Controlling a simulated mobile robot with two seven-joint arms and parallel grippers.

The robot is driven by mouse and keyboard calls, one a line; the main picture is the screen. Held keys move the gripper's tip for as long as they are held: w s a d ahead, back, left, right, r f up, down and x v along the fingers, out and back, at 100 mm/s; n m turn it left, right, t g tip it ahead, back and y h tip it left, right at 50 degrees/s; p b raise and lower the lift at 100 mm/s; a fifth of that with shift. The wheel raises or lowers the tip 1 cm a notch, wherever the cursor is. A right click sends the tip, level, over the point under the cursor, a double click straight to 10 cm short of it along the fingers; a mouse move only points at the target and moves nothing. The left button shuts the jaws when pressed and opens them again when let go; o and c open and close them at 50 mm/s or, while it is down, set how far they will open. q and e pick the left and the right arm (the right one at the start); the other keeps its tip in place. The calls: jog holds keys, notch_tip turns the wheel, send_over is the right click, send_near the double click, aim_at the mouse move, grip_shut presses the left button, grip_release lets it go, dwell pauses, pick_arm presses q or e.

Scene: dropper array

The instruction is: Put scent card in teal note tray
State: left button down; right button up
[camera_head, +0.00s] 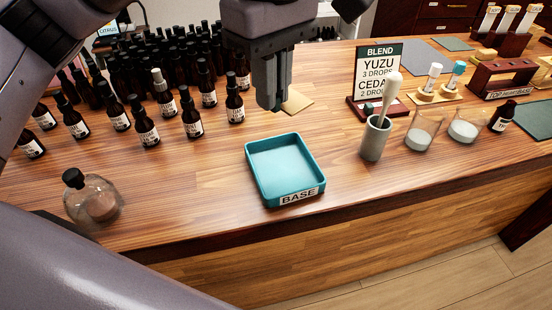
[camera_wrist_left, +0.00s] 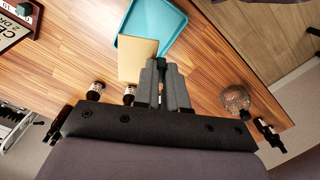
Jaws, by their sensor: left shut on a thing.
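The teal note tray (camera_head: 282,168), labelled BASE, stands near the table's front edge and looks empty. In the left wrist view the tray (camera_wrist_left: 152,18) shows at the top, beyond the card. My left gripper (camera_head: 271,104) points down above the table, just behind the tray in the head view. It is shut on the tan scent card (camera_head: 297,102). In the left wrist view the card (camera_wrist_left: 137,60) sticks out to the left of the closed fingers (camera_wrist_left: 165,64) and overlaps the tray's near edge. The fingers hide part of the card. My right gripper is not in view.
Several dark dropper bottles (camera_head: 192,118) crowd the left of the table. A round glass jar (camera_head: 92,198) stands at front left. A pestle in a grey mortar (camera_head: 375,140), beakers (camera_head: 422,130) and a BLEND sign (camera_head: 378,75) stand at right. Bare wood surrounds the tray.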

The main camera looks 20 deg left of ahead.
aim_at(273, 177)
pick_arm(q)
notch_tip(273, 177, down, 14)
jog(key=shift+r+p, duration=0.15)
jog(key=shift+p, duration=0.35)
jog(key=shift+f, duration=0.25)
jog(key=shift+f+b, duration=0.15)
jog(key=shift+b, duration=0.15)
jog(key=c, duration=1.5)
grip_release()
jog(key=shift+o, duration=0.2)
notch_tip(273, 177, up, 13)
jog(key=shift+f+b, duration=0.2)
jog(key=shift+b, duration=0.25)
